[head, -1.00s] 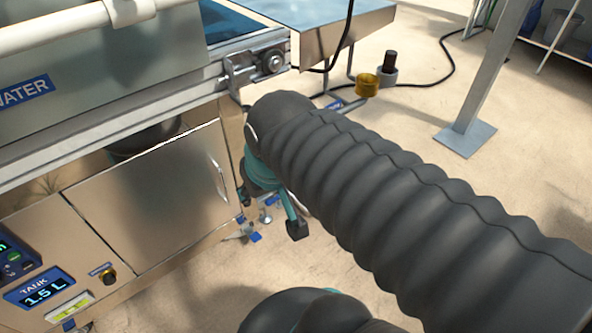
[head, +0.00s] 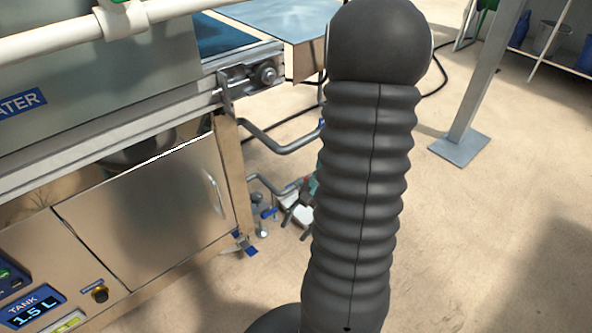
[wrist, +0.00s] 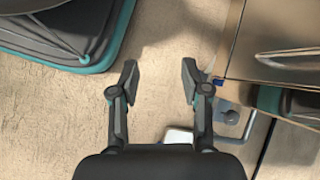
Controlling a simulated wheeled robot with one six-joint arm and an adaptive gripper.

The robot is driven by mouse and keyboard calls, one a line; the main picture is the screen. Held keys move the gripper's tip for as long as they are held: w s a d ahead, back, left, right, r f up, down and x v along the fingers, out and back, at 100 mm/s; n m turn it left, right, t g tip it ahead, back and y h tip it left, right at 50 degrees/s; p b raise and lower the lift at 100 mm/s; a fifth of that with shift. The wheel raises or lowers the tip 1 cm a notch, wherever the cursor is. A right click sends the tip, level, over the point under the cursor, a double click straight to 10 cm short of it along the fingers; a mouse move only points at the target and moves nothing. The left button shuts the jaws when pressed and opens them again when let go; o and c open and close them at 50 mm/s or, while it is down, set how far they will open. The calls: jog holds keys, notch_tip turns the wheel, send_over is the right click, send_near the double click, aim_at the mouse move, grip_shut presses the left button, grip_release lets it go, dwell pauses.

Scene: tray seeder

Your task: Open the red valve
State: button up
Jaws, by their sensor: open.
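I cannot make out a red valve in either view. In the wrist view my gripper (wrist: 158,72) is open and empty, with bare floor between its fingers. The right finger is close to a lower corner of the metal machine in the picture; I cannot tell whether they touch. In the head view my upright arm hides much of the space right of the machine, and the gripper is mostly behind it. A tiny reddish spot beside the arm is too small to identify.
The metal seeder (head: 150,215) stands at the left, with a cabinet door, a handle and a tank display (head: 37,305) reading 1.5 L. Bent grey pipes (head: 290,146) stick out at its right end. A grey post (head: 480,90) stands at the right. The floor (head: 500,220) around it is clear.

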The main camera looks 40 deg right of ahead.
jog(key=w+d+f+m+t, duration=0.4)
jog(key=d+f+m+t, duration=0.4)
jog(key=f+m, duration=0.15)
jog(key=w+d+f+m+t, duration=0.4)
jog(key=d+f+m+t, duration=0.35)
jog(key=f+m, duration=0.2)
jog(key=w+d+m+t+h, duration=0.3)
jog(key=d+h, duration=0.3)
jog(key=d, duration=0.2)
jog(key=w, duration=1.3)
jog(key=shift+a+r, duration=0.25)
jog(key=shift+a, duration=0.2)
jog(key=shift+c, duration=0.3)
grip_shut()
